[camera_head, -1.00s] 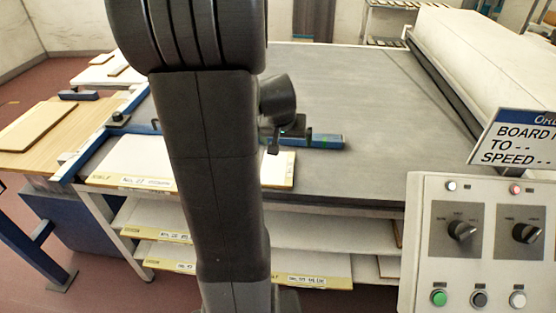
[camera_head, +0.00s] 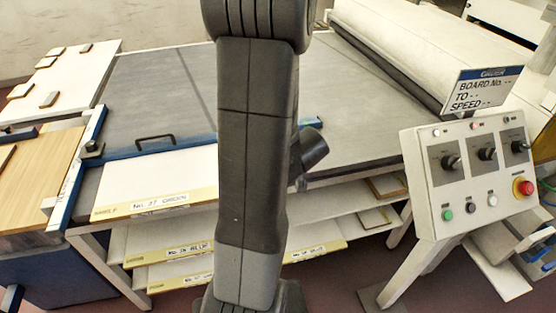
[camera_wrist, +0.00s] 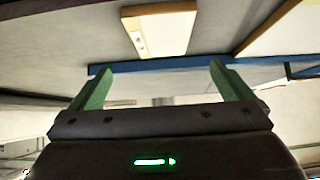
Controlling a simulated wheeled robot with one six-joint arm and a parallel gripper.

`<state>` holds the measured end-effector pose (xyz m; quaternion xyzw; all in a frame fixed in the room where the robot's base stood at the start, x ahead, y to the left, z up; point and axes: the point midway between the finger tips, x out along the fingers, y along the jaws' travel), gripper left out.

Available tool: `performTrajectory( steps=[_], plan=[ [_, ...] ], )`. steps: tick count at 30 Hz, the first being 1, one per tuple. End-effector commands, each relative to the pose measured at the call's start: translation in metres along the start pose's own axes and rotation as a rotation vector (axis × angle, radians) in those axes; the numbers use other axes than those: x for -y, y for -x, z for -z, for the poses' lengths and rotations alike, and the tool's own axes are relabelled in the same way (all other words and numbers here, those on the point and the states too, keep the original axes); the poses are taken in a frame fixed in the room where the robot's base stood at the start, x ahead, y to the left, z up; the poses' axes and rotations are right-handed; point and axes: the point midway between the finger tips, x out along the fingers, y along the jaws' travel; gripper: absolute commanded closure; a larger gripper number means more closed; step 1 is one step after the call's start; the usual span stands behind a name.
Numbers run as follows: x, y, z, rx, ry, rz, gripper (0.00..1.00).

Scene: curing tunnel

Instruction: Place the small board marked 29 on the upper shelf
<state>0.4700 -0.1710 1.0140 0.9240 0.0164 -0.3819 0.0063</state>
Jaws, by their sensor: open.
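In the wrist view my gripper (camera_wrist: 161,82) has its two green fingers spread wide, with nothing between them. In the head view my own arm hides it. A small pale board (camera_wrist: 162,32) with wood-coloured edges and a label lies beyond the fingertips, apart from them; its number is too small to read. I cannot pick out a board marked 29. In the head view labelled boards lie on the shelves (camera_head: 350,208) under the grey table. The top one (camera_head: 160,178) seems marked 27; a lower one (camera_head: 175,252) seems marked 28. My arm covers part of them.
The grey table (camera_head: 160,90) has a blue rail and a black handle (camera_head: 155,141) at its left. A white table (camera_head: 62,72) with several small wooden pieces stands at back left. A control panel (camera_head: 470,175) with a sign stands at right.

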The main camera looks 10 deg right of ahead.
Motion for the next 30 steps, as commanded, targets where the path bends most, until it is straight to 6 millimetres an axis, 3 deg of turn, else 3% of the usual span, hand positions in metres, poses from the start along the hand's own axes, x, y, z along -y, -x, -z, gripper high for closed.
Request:
performTrajectory(
  steps=[1,6,30],
  plan=[
    [0.001,-0.015,-0.004,0.003,0.001,0.003,0.0],
    [0.001,-0.046,-0.002,0.002,0.0,0.001,0.0],
    [0.003,-0.115,-0.002,0.001,-0.001,-0.002,0.0]
  ],
)
